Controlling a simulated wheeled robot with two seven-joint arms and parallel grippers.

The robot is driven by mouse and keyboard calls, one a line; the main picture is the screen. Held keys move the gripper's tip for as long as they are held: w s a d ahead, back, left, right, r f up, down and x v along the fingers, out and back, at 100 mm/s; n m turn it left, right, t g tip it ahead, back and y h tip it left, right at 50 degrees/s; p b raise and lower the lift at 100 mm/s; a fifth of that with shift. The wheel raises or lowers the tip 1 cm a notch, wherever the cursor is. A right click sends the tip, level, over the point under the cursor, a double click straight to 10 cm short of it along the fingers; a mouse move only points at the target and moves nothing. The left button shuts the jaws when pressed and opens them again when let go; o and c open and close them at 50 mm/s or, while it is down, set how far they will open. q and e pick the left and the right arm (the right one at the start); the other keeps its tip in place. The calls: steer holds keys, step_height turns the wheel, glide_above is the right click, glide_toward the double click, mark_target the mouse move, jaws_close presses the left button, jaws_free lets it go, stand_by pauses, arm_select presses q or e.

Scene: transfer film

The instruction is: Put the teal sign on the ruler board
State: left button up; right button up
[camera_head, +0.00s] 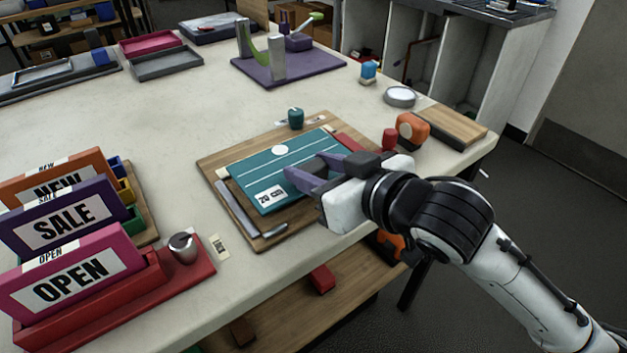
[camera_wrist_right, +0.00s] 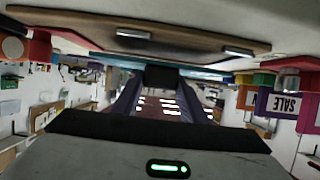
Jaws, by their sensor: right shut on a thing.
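The teal sign (camera_head: 258,190), with white lines, a white dot and a "20 cm" label, is roughly flat over the wooden ruler board (camera_head: 212,160). My right gripper (camera_head: 305,183) is shut on the sign's near right edge. The sign hides much of the board's middle. In the right wrist view, the sign shows edge-on as a thin teal strip (camera_wrist_right: 110,59), with the board (camera_wrist_right: 185,40) close by; it seems slightly off the board, but contact at the far side is unclear. Grey strips (camera_head: 237,207) lie along the board's left side. My left gripper is not in view.
A teal pot (camera_head: 296,118) stands at the board's back edge. Red (camera_head: 390,138) and orange (camera_head: 412,130) items stand right of it. OPEN, SALE (camera_head: 62,226) and NEW signs stand at front left, beside a metal knob (camera_head: 183,247). The table's left middle is clear.

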step_height(320, 180, down, 3)
steer(key=shift+r, duration=0.2)
steer(key=shift+f, duration=0.1)
steer(key=o, duration=1.1)
